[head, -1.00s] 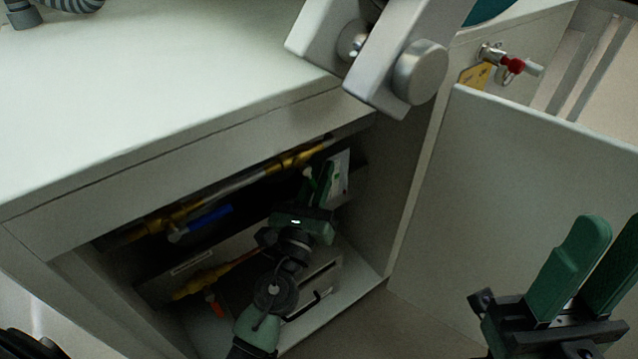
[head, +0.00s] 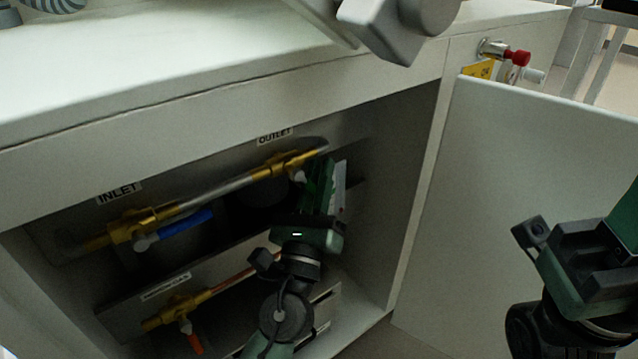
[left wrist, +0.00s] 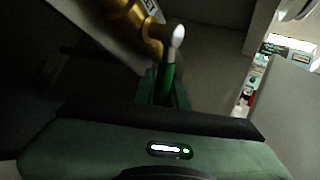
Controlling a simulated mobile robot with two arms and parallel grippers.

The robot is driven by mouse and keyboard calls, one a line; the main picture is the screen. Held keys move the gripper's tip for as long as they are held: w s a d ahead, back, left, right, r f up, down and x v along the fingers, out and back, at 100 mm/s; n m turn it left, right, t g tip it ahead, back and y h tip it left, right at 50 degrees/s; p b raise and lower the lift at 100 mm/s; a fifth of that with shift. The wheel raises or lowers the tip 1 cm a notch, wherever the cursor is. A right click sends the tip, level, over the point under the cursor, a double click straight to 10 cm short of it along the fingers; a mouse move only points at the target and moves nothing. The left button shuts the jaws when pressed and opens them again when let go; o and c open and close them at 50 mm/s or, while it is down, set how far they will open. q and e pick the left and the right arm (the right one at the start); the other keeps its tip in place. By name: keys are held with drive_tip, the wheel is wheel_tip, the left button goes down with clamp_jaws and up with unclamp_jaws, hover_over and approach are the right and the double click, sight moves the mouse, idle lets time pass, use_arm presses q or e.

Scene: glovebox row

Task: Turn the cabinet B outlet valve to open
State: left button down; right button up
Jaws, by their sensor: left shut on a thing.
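The brass outlet valve (head: 287,164) sits on the upper pipe inside the open cabinet, under the OUTLET label (head: 275,136). My left gripper (head: 318,186) reaches in from below and is shut on the valve's green handle (left wrist: 166,82). In the left wrist view the handle runs from the white pivot cap (left wrist: 177,35) down between the fingers. In the head view the gripper hides most of the handle, which seems to point down, across the pipe. My right gripper (head: 605,245) is at the right edge, its fingertips out of frame.
The inlet valve (head: 140,228) has a blue handle lying along the pipe. A lower brass valve (head: 180,308) has an orange handle pointing down. The open cabinet door (head: 520,190) stands at right. A red-handled tap (head: 515,57) is outside. The worktop (head: 150,70) overhangs the opening.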

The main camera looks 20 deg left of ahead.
use_arm(q)
drive_tip(key=shift+r, duration=0.1)
drive_tip(key=c, duration=1.4)
unclamp_jaws()
drive_tip(key=shift+c, duration=0.2)
